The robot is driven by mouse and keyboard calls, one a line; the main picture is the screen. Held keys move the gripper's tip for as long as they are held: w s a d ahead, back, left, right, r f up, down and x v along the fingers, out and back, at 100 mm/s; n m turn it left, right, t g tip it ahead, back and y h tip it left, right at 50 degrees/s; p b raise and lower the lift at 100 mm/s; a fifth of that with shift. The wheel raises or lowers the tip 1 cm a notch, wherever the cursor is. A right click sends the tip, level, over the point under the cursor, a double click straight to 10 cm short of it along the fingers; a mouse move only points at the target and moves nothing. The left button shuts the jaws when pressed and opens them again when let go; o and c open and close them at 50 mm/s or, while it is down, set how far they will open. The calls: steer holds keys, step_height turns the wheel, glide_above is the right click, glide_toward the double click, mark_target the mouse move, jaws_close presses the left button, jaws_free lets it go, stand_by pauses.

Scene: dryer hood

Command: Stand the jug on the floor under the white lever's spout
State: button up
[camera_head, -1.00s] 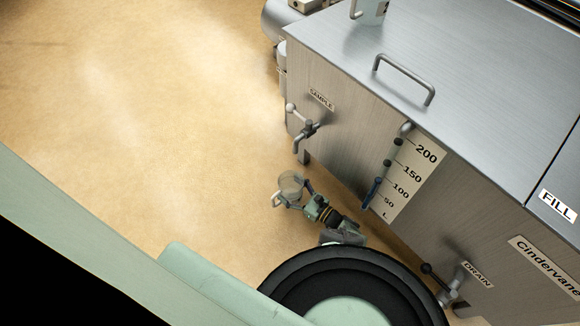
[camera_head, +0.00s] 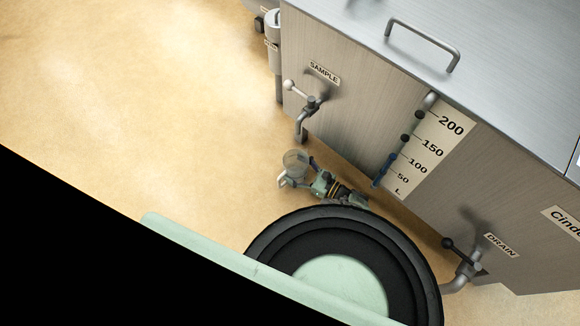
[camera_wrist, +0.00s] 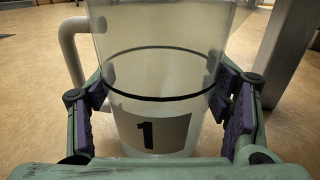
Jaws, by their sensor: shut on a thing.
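A clear jug (camera_head: 295,163) with a pale handle is held in my gripper (camera_head: 304,172), low over the tan floor. In the wrist view the jug (camera_wrist: 160,60) is upright, with a dark ring around it and a label "1". The fingers of my gripper (camera_wrist: 165,98) press its two sides. I cannot tell whether its base touches the floor. The white lever (camera_head: 292,86) is on the SAMPLE valve at the tank's left end. Its spout (camera_head: 301,130) points down, and the jug is below it in the picture, toward my side.
The steel tank (camera_head: 345,125) stands on the right, with a level gauge (camera_head: 405,140) and a DRAIN valve (camera_head: 468,262) with a black lever. A tank leg (camera_wrist: 286,50) is close to the jug's right in the wrist view. The floor (camera_head: 150,120) on the left is clear.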

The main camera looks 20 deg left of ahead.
steer(key=shift+f, duration=0.15)
steer(key=shift+f, duration=0.2)
steer(key=o, duration=1.2)
steer(key=shift+r, duration=0.1)
steer(key=shift+r, duration=0.1)
steer(key=shift+d, duration=0.3)
steer(key=d, duration=0.3)
steer(key=s+d, duration=0.1)
steer(key=d, duration=0.3)
steer(key=d+b, duration=0.1)
steer(key=d, duration=0.3)
steer(key=shift+s+d, duration=0.2)
steer(key=shift+s, duration=0.2)
